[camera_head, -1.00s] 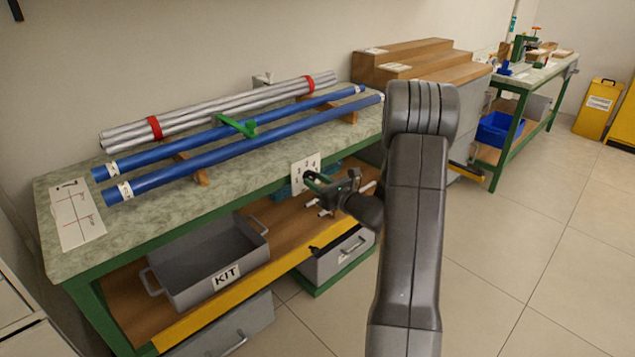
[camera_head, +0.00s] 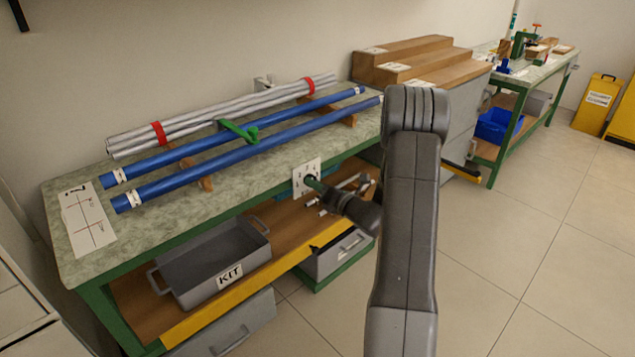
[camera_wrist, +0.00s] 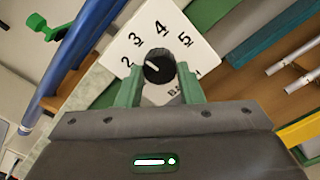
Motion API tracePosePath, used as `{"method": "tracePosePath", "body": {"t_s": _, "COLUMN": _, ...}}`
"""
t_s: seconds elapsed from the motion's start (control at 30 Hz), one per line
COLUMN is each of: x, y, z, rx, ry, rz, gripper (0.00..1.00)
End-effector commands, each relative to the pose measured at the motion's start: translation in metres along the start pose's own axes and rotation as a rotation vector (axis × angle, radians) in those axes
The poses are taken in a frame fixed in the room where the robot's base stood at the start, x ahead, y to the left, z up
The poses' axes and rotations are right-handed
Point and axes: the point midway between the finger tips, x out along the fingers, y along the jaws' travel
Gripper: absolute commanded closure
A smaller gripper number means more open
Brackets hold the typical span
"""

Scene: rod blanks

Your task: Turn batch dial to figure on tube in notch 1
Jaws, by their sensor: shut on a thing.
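The batch dial is a black knob (camera_wrist: 158,71) with a white pointer mark, on a white plate (camera_wrist: 205,50) with black figures. The mark points up-left, roughly between 2 and 3; I cannot tell exactly. In the head view the plate (camera_head: 306,168) hangs at the bench's front edge. My gripper (camera_wrist: 160,83) is shut on the knob, a green finger on either side; in the head view my gripper (camera_head: 314,183) reaches the plate. Two blue tubes, the rear one (camera_head: 230,138) and the front one (camera_head: 250,154), lie on wooden supports. Their white end labels are too small to read.
Silver rods with red bands (camera_head: 220,117) lie behind the tubes. A green clip (camera_head: 238,132) is by the rear tube. A grey KIT bin (camera_head: 215,262) and a grey drawer box (camera_head: 335,254) are below the bench.

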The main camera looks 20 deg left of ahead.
Motion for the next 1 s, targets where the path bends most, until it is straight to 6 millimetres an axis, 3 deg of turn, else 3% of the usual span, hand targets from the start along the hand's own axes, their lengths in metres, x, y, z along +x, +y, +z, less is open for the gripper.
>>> {"method": "tracePosePath", "body": {"t_s": 0.73, "x": -0.0003, "y": -0.0005, "z": -0.0001, "rx": 0.092, "ry": 0.000, "rz": -0.001, "gripper": 0.89}}
{"method": "tracePosePath", "body": {"t_s": 0.77, "x": -0.0003, "y": -0.0005, "z": -0.0001, "rx": 0.092, "ry": 0.000, "rz": -0.001, "gripper": 0.61}}
{"method": "tracePosePath", "body": {"t_s": 0.83, "x": -0.0003, "y": -0.0005, "z": -0.0001, "rx": 0.092, "ry": 0.000, "rz": -0.001, "gripper": 0.47}}
{"method": "tracePosePath", "body": {"t_s": 1.0, "x": -0.0002, "y": -0.0003, "z": -0.0001, "rx": 0.091, "ry": 0.000, "rz": -0.001, "gripper": 0.45}}
